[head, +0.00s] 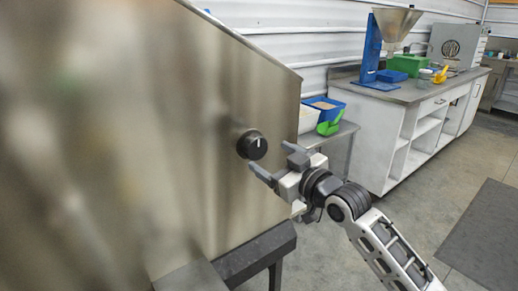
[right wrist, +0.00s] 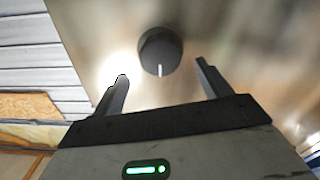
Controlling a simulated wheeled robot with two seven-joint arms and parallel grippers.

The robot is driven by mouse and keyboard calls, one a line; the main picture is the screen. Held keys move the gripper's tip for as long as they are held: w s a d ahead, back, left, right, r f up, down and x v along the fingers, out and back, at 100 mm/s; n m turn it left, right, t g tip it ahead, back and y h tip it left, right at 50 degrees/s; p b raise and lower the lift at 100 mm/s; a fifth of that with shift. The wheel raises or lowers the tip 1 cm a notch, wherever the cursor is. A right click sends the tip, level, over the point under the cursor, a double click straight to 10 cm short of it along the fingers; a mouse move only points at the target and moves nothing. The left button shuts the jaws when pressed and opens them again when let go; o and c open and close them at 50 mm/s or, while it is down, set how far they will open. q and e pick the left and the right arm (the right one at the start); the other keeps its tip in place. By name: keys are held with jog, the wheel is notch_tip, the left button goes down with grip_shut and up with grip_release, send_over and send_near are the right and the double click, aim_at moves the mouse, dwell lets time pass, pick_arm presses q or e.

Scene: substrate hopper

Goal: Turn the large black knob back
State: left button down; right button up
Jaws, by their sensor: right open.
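The large black knob (head: 252,145) is on the side wall of the steel hopper (head: 225,190). A white mark on its face points up in the head view. In the right wrist view the knob (right wrist: 160,52) lies ahead, between the lines of the two fingers, with its white mark toward the gripper. My right gripper (head: 273,164) is open and empty, just to the right of and below the knob in the head view. The fingertips (right wrist: 160,70) show no contact with the knob. My left gripper is not in view.
A white bench (head: 400,130) with a blue stand and metal funnel (head: 397,22) is at the back right. A small table behind my gripper holds a blue bin (head: 326,108) and a green scoop (head: 329,128). The floor at right is open, with a dark mat (head: 485,235).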

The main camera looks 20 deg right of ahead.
aim_at(258, 150)
jog(key=x, duration=0.6)
jog(key=shift+s, duration=0.1)
jog(key=c, duration=1)
